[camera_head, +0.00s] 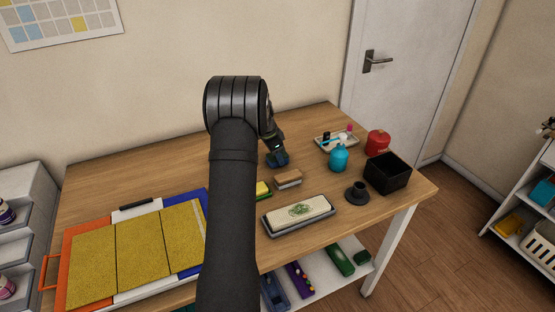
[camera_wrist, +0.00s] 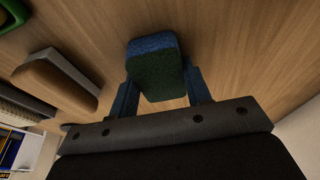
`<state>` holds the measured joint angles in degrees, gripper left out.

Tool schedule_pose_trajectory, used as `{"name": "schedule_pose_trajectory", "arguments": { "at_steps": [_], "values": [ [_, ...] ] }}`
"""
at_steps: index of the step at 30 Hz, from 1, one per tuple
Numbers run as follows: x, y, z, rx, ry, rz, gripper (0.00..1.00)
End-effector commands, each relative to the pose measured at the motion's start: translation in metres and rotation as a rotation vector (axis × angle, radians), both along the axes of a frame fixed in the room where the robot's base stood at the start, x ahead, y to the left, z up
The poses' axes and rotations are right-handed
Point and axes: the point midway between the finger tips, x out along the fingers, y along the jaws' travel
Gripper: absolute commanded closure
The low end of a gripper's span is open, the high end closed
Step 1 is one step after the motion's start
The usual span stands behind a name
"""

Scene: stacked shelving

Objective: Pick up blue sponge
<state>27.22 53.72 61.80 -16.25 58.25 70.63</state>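The blue sponge (camera_wrist: 155,68) is a rounded block with a blue edge and a dark green face. In the wrist view it lies between the two blue fingers of my gripper (camera_wrist: 158,88). The fingers look to be against its two sides, so the gripper appears shut on it. In the head view the sponge's place, near my gripper (camera_head: 277,158) at the middle back of the table, is a small dark blue shape. Finger and sponge are hard to tell apart there. I cannot tell whether the sponge is off the table.
A brown-topped block (camera_head: 288,179), a yellow-green sponge (camera_head: 263,189) and a patterned long block on a grey tray (camera_head: 270,229) lie in front. A blue bottle (camera_head: 339,158), black box (camera_head: 387,174), red jar (camera_head: 378,143) and small tray (camera_head: 323,143) stand right. The back left table is clear.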

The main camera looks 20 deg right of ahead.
Motion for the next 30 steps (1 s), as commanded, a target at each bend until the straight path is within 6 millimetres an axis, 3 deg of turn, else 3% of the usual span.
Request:
{"name": "schedule_pose_trajectory", "arguments": {
  "at_steps": [11,24,30],
  "values": [
    [0.0,0.0,0.007,-0.001,-0.002,0.0,0.77],
    [0.001,0.0,0.086,0.0,-0.002,0.001,0.77],
    [0.0,0.0,0.1,0.0,0.0,0.0,0.77]
  ]
}}
